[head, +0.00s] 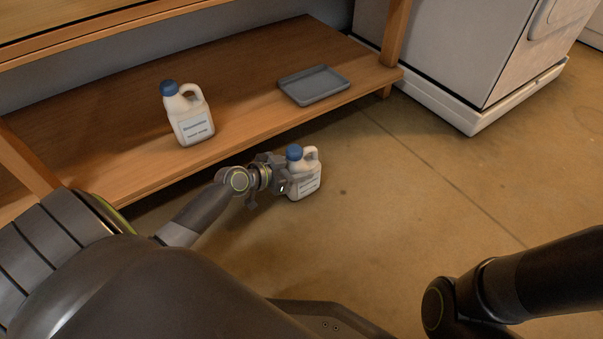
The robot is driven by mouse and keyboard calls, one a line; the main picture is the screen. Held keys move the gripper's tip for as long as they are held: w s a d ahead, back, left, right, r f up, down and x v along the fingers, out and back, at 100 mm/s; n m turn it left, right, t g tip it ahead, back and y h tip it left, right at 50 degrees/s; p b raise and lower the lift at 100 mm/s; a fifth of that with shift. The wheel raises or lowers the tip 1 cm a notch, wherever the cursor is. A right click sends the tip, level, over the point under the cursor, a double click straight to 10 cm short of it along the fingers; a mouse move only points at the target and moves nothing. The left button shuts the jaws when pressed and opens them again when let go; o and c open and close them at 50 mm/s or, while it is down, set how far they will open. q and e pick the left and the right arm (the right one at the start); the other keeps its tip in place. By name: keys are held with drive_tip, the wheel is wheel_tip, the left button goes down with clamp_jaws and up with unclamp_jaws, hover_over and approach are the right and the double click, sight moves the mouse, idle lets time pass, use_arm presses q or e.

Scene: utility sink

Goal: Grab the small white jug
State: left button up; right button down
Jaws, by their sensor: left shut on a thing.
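A small white jug (309,181) with a blue cap and a handle is in front of the shelf edge, over the floor. My left gripper (284,181) comes at it from the left and is shut on it. The jug looks nearly upright; I cannot tell whether its base touches the floor. A second white jug (191,120) with a blue cap and a printed label stands on the wooden shelf, apart from the gripper. Of my right arm only dark links show at the lower right; its gripper is out of view.
The low wooden shelf (245,110) carries a grey tray (314,97) toward its right end. A wooden post (395,35) stands at the shelf's right corner. A white appliance (440,60) stands at the upper right. The concrete floor (420,200) to the right is clear.

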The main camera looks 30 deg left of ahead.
use_arm(q)
drive_tip(key=shift+c, duration=1.3)
drive_tip(key=shift+r, duration=0.1)
